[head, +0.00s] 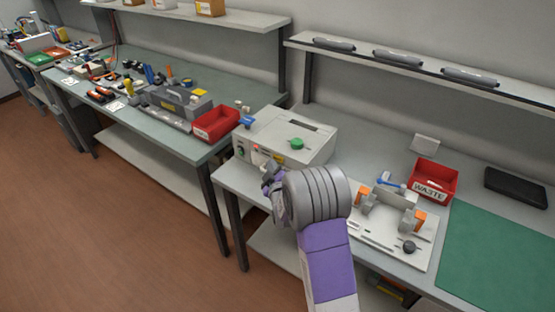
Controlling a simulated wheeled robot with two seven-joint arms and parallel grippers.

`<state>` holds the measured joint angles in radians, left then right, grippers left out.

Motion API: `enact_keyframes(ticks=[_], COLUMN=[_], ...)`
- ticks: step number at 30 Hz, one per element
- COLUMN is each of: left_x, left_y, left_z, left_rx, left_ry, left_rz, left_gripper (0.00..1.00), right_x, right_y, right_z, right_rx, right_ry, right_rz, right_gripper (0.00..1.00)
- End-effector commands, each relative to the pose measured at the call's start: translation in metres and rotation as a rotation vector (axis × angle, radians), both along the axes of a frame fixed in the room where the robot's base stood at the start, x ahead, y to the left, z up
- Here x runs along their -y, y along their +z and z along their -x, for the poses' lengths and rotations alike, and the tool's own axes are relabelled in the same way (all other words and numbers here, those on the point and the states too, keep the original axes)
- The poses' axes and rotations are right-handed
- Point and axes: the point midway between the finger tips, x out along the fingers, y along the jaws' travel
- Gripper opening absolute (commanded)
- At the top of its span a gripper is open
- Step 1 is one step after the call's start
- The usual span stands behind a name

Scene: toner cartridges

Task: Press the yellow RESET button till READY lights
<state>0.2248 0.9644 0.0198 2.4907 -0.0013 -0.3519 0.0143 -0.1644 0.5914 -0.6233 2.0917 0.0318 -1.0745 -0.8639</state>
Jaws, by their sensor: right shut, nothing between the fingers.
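A pale grey box-shaped machine (270,131) stands at the left end of the right bench. Its front panel carries a yellow button (279,160), and a small reddish light or mark (256,151) shows further left on the panel. A green knob (297,143) sits on its top. My right gripper (267,178) is shut and empty, in front of the panel, a little below and left of the yellow button. I cannot tell whether it touches the machine. The wrist hides the lower right of the panel. No READY lettering is legible. My left gripper is out of view.
Right of the machine, a white fixture plate (377,238) with orange-grey clamps lies on the bench. A red bin (216,123) stands on the left bench. A shelf (420,70) runs above.

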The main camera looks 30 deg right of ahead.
Motion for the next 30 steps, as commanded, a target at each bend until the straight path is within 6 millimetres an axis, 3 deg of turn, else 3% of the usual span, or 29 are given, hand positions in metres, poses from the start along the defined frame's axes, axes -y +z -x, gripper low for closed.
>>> enact_keyframes(ticks=[30], left_x=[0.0], left_y=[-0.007], left_z=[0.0], left_rx=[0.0], left_ry=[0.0], left_rz=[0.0], left_gripper=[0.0], right_x=[0.011], right_y=[0.0], right_z=[-0.005], right_rx=[0.001], right_ry=[0.001], right_rz=[0.0], right_gripper=[0.0])
